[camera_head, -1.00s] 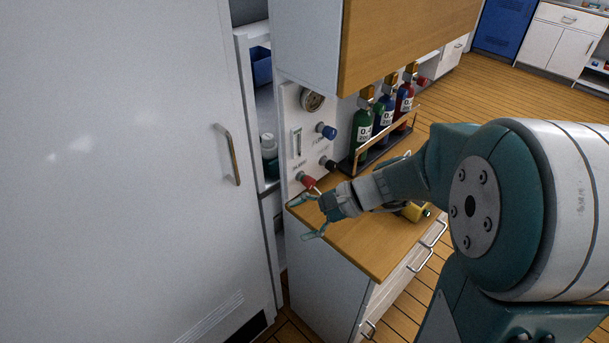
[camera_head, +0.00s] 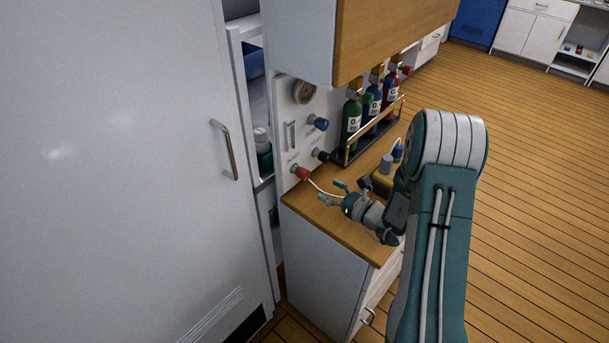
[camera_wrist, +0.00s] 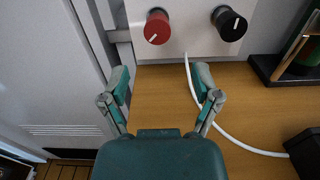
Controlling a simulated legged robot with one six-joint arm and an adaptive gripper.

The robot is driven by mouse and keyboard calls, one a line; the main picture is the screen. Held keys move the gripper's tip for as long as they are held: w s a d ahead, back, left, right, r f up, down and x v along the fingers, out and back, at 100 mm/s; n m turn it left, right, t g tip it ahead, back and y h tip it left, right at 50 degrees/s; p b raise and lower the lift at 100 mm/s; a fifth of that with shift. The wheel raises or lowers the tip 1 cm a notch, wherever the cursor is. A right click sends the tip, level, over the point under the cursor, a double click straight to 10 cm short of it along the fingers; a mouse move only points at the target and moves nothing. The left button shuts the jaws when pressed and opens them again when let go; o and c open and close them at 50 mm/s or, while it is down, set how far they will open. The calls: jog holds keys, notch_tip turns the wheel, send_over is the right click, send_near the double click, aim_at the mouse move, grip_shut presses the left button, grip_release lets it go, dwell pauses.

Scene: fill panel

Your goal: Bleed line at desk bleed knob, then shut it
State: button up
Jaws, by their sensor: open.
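The wall panel (camera_head: 289,118) above the desk carries a red knob (camera_head: 303,174) low on the left, a black knob (camera_head: 320,155) to its right and a blue knob (camera_head: 318,123) higher up. The lettering is too small to read surely, so I cannot tell which is the bleed knob. My gripper (camera_head: 333,192) is open and empty over the desk, apart from the panel. In the wrist view the red knob (camera_wrist: 157,27) lies ahead of my gripper (camera_wrist: 160,80), between the fingers' directions, with a slanted white mark. The black knob (camera_wrist: 229,23) is farther right.
A white hose (camera_wrist: 222,130) runs from the panel across the wooden desk (camera_head: 330,222) toward a yellow device (camera_head: 385,180). A rack (camera_head: 372,136) of bottles stands behind. A gauge (camera_head: 304,92) sits high on the panel. A large white door (camera_head: 110,170) is at left. Open floor lies right.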

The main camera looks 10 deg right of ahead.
aim_at(307, 177)
jog(key=x, duration=0.9)
jog(key=shift+a, duration=0.15)
grip_shut()
